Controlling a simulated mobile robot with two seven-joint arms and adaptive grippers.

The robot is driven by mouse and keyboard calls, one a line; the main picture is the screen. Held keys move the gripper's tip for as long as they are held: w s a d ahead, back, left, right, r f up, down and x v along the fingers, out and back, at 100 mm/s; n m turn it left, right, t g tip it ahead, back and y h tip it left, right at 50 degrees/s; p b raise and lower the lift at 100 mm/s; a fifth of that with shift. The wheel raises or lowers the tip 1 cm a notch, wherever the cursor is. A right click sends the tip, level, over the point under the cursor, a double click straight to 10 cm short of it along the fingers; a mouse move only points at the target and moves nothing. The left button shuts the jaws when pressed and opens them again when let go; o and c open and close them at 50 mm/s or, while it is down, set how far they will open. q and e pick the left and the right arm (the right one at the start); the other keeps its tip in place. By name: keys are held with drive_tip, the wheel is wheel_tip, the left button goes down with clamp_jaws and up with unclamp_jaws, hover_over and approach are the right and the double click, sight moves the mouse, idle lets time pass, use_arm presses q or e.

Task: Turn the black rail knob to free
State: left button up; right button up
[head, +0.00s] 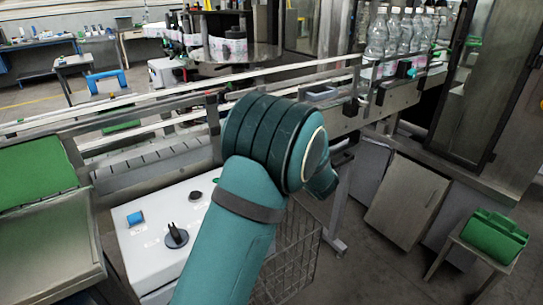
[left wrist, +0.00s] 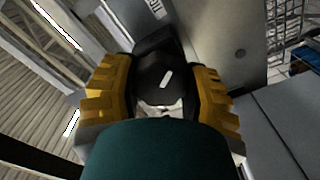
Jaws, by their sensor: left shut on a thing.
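In the left wrist view, the black rail knob (left wrist: 152,68) has a short white mark on its face, which runs at a slant. My left gripper (left wrist: 163,94) is shut on it, with one yellow finger pad at each side of the knob. My own teal arm link covers the lower part of that view. In the head view my teal arm rises across the middle and hides the knob and the left gripper. My right gripper shows in neither view.
A conveyor with rails (head: 150,160) runs behind my arm. Bottles (head: 385,40) stand at its far right. A white cabinet (head: 143,255) with another black knob (head: 176,236) is left of my arm.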

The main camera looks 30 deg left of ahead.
use_arm(q)
drive_tip(key=shift+f+n+b, duration=0.25)
drive_tip(key=shift+n+b, duration=0.25)
drive_tip(key=shift+n, duration=0.4)
drive_tip(key=shift+r+n, duration=0.1)
drive_tip(key=shift+n, duration=0.9)
drive_tip(key=n, duration=0.6)
drive_tip(key=shift+r, duration=0.15)
drive_tip(key=shift+n, duration=0.4)
drive_tip(key=o, duration=1.2)
drive_tip(key=shift+w, duration=0.1)
drive_tip(key=v, duration=1.2)
drive_tip(key=shift+d, duration=0.1)
